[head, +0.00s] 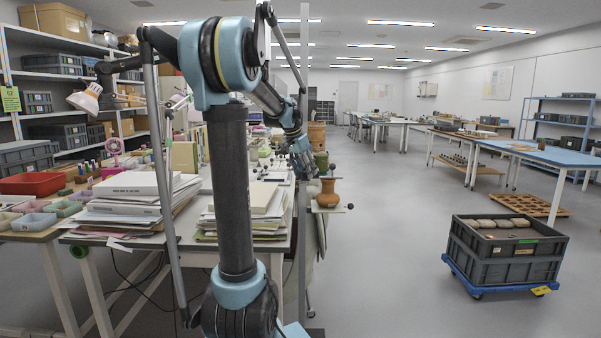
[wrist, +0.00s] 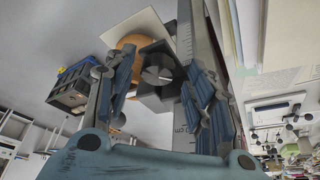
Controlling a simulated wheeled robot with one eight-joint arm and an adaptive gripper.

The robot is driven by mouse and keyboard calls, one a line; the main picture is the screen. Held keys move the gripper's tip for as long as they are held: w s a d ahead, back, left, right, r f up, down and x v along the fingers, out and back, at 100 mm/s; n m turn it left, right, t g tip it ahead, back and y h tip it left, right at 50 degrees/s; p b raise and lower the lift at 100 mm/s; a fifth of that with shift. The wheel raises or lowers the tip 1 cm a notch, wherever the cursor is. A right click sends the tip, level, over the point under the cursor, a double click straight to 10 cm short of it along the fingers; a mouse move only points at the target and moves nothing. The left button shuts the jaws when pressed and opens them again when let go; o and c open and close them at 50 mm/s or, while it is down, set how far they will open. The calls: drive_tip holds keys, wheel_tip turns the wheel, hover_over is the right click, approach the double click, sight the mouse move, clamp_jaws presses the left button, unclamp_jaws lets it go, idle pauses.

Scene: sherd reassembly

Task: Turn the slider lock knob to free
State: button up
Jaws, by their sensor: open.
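The slider lock knob (wrist: 157,77) is a round grey dial with a pale bar across its face. It sits on a dark square block (wrist: 158,56) beside a metal rail with a ruler scale (wrist: 187,112). My gripper (wrist: 160,72) is open, its blue-grey fingers on either side of the knob in the wrist view. I cannot tell how far the fingertips are from it, and I see no contact. In the head view my gripper (head: 304,160) is by the upright post (head: 302,225), where the knob is too small or hidden to make out.
An orange-brown pot (head: 328,194) stands on a small plate on the post, and shows behind the block in the wrist view (wrist: 128,46). Paper stacks (head: 130,200) lie on the left table. Grey crates (head: 505,252) sit on a blue dolly at right. The floor between is clear.

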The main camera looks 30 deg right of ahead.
drive_tip(key=shift+c, duration=0.5)
drive_tip(key=c, duration=1)
drive_tip(key=shift+o, duration=0.2)
drive_tip(key=shift+a, duration=0.3)
drive_tip(key=shift+w+d+r, duration=0.1)
drive_tip(key=shift+d, duration=0.15)
drive_tip(key=shift+o, duration=0.2)
drive_tip(key=n, duration=0.2)
drive_tip(key=n+t, duration=0.1)
drive_tip(key=n, duration=0.1)
drive_tip(key=shift+d+t+y, duration=0.1)
drive_tip(key=shift+t+y, duration=0.2)
drive_tip(key=shift+n+t+y, duration=0.4)
drive_tip(key=shift+n, duration=1.1)
